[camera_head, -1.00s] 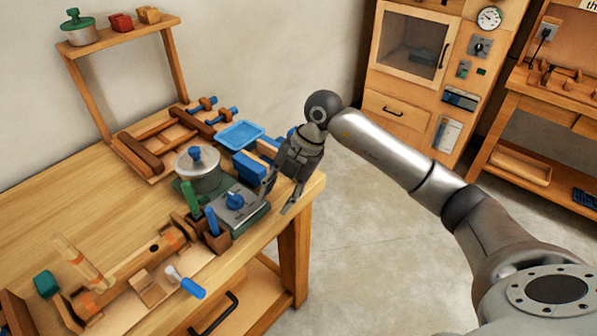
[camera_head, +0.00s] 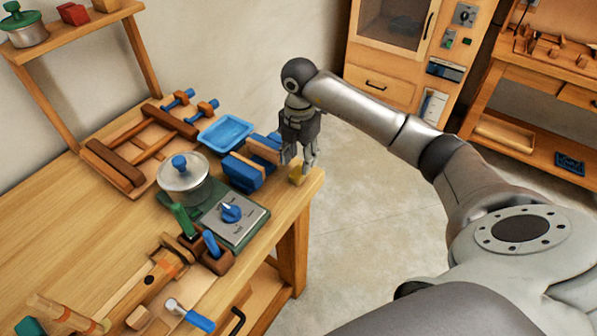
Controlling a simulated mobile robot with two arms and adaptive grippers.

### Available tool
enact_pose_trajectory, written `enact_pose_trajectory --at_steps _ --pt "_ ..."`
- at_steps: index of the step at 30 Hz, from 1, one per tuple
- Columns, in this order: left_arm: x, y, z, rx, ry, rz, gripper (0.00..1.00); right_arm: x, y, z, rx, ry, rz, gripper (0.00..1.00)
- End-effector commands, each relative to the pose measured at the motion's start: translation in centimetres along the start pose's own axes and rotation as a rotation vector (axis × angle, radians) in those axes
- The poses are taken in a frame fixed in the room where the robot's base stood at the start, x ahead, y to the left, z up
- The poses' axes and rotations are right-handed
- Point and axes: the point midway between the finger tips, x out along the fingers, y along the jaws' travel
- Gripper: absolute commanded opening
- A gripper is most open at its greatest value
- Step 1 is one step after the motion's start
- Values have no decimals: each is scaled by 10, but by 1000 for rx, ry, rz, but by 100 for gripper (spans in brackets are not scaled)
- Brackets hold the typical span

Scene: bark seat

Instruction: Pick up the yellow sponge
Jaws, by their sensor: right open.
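A small yellow sponge (camera_head: 296,175) lies near the right corner of the wooden workbench (camera_head: 80,225). My right gripper (camera_head: 299,167) points down over it, with the fingers apart. The sponge shows below and between the fingertips, partly covered by the gripper. I cannot tell whether the fingers touch it. My left gripper is not in view.
Blue and wooden blocks (camera_head: 242,170) stand close left of my right gripper. A blue tray (camera_head: 226,132), a lidded pot (camera_head: 184,178) and a green-based dial box (camera_head: 236,217) are nearby. Open floor (camera_head: 380,235) lies right of the bench.

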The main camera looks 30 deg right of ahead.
Motion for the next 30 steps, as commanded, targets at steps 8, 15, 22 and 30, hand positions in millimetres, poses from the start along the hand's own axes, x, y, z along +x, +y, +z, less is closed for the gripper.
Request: enact_pose_trajectory --at_steps 8,15,22,30 --pt "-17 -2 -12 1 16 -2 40 31 -1 -1 0 4 -5 41" --pt "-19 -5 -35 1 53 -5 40 54 0 0 -1 1 0 41" --pt "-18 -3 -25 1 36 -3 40 55 0 0 -2 1 1 36" --pt "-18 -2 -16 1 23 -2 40 54 0 0 -1 1 1 14"
